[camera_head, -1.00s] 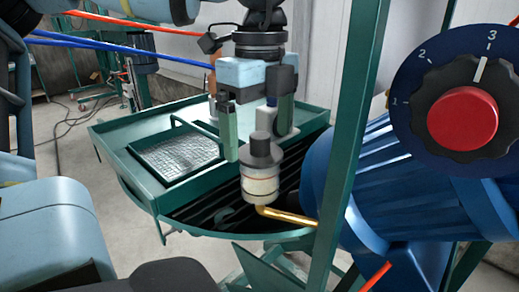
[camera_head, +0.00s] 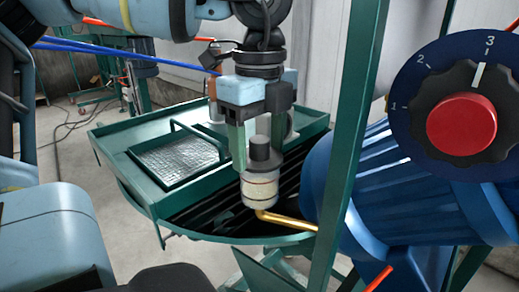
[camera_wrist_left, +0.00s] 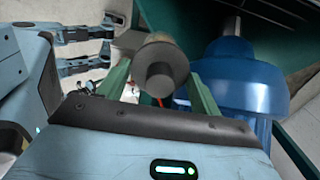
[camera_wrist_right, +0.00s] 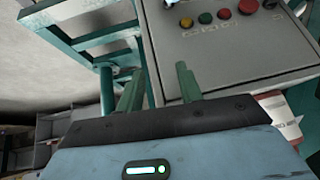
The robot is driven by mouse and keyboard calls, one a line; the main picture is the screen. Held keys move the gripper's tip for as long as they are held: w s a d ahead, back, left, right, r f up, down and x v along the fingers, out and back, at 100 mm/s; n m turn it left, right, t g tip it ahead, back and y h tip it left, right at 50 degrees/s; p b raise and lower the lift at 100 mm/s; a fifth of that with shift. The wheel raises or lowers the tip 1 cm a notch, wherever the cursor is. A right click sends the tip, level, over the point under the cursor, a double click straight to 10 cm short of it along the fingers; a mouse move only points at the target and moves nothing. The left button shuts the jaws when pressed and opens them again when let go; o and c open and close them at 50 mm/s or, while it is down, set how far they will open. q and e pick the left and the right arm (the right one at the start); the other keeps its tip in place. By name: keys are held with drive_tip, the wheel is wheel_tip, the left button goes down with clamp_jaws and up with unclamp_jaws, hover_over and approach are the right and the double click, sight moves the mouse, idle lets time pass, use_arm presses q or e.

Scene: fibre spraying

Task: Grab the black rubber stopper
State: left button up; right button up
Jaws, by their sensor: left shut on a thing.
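The black rubber stopper (camera_head: 260,149) sits upright on top of a whitish cylindrical cup (camera_head: 260,188) with a bent brass tube at its base. My left gripper (camera_head: 258,155) points down with one green finger on each side of the stopper and is shut on it. In the left wrist view the stopper's round dark top (camera_wrist_left: 160,76) lies between the fingers. My right gripper (camera_wrist_right: 158,88) is open and empty in the right wrist view, in front of a grey control box.
A green tray table (camera_head: 140,190) with a framed mesh panel stands behind the cup. A green post (camera_head: 352,150) and a blue machine (camera_head: 380,185) stand close on the right. A dial with a red button (camera_head: 461,124) is at the far right.

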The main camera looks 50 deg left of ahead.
sight(259, 139)
use_arm(q)
wheel_tip(259, 139, up, 10)
idle(0.5)
